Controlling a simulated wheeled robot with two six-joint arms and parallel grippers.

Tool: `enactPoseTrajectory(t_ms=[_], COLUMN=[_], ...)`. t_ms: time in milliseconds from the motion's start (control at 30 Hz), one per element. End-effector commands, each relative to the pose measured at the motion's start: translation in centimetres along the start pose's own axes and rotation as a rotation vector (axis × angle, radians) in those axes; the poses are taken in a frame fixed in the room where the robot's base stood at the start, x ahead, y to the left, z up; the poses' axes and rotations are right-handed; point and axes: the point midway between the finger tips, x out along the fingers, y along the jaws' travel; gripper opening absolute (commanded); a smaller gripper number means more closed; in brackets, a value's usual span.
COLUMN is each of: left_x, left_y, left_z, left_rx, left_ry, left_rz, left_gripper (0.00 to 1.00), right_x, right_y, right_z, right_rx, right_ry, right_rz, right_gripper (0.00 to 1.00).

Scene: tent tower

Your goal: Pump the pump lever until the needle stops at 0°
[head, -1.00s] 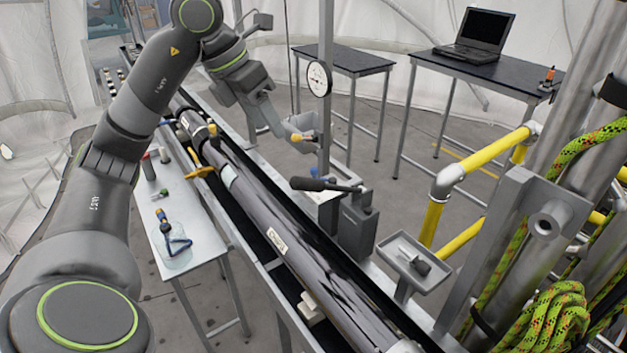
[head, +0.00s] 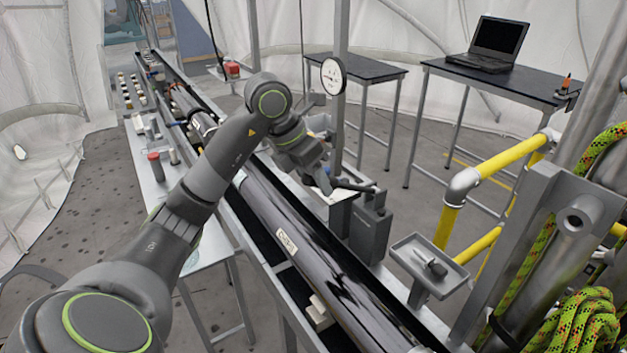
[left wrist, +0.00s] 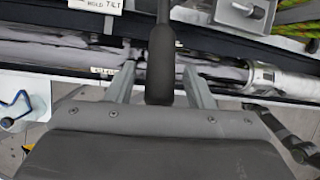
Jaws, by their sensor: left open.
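The pump lever (head: 356,186) is a dark bar on top of the grey pump (head: 368,232) beside the long black tube. My left gripper (head: 322,184) is at the lever's left end in the head view. Its fingers (left wrist: 160,92) are open, one on each side of the grip, with gaps showing. The white round gauge (head: 333,76) is on an upright post behind the pump; its needle is too small to read. My right gripper is not in view.
A long black tube (head: 300,255) lies in a rack below the lever. A grey tray (head: 421,262) with a small tool stands right of the pump. Yellow rails (head: 500,158) and rope (head: 580,325) are at the right. A laptop (head: 487,45) sits on a rear table.

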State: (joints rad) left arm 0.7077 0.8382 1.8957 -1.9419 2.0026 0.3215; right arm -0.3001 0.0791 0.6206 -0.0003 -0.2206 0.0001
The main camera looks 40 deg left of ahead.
Motion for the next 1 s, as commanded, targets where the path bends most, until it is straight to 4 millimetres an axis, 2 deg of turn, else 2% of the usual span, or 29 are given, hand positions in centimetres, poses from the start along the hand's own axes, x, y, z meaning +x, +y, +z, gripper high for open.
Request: enactPoseTrajectory(t_ms=[233, 267, 600, 867, 1000], left_x=[0.1, 0.1, 0.1, 0.1, 0.4], left_y=[0.0, 0.0, 0.0, 0.1, 0.7], left_z=[0.0, 0.0, 0.0, -0.1, -0.4], left_rx=[0.000, 0.000, 0.000, 0.000, 0.001], left_ry=[0.000, 0.000, 0.000, -0.003, -0.017], left_rz=[0.000, 0.000, 0.000, 0.000, 0.000], left_gripper=[0.48, 0.45, 0.01, 0.00, 0.00], right_x=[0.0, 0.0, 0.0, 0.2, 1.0], right_y=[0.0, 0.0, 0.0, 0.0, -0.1], right_z=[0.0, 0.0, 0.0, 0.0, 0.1], right_rx=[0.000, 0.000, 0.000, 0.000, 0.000], right_ry=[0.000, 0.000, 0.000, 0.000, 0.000], right_rz=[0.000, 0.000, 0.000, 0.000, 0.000], right_gripper=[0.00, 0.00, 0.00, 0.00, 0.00])
